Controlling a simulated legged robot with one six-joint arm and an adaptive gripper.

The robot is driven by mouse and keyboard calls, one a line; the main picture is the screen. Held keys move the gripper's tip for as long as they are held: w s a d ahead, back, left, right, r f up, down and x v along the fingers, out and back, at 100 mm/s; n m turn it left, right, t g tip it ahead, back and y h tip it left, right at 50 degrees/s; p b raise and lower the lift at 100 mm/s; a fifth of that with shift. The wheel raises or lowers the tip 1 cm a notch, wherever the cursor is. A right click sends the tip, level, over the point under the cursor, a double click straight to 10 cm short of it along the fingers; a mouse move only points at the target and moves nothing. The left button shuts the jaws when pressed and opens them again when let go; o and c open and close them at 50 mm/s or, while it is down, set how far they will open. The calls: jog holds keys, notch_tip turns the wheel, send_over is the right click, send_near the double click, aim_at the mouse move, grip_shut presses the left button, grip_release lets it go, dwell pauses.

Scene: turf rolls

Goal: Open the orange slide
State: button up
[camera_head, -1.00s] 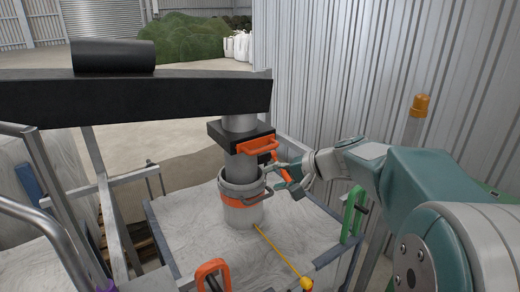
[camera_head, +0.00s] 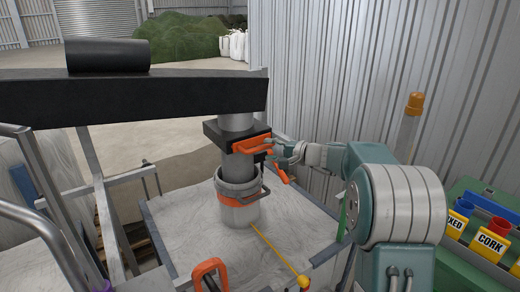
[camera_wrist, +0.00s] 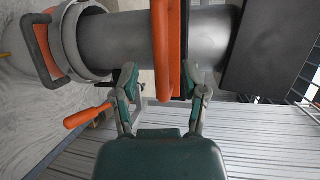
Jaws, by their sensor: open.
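The orange slide's handle (camera_head: 250,146) is a bar on the front of a black block around a grey vertical pipe (camera_head: 238,124). In the wrist view the orange bar (camera_wrist: 164,40) runs down between my fingertips. My gripper (camera_head: 274,151) is at the right end of this handle; in the wrist view my gripper (camera_wrist: 160,76) is open, with one finger on each side of the bar. Whether a finger touches it, I cannot tell. A second orange lever (camera_head: 279,173) hangs just below; it also shows in the wrist view (camera_wrist: 87,115), left of my fingers.
A grey bucket with an orange band (camera_head: 236,208) stands under the pipe on a pale tabletop (camera_head: 190,232). A yellow rod (camera_head: 275,250) and an orange handle (camera_head: 209,270) are at the front. A corrugated wall (camera_head: 345,70) is close behind my arm.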

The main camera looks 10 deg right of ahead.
aim_at(263, 149)
jog(key=shift+x, duration=1.85)
grip_shut()
jog(key=s+d, duration=0.4)
jog(key=s, duration=0.7)
jog(key=shift+d+f, duration=0.2)
jog(key=shift+d, duration=0.1)
grip_release()
jog(key=shift+w, duration=0.1)
jog(key=shift+r, duration=0.1)
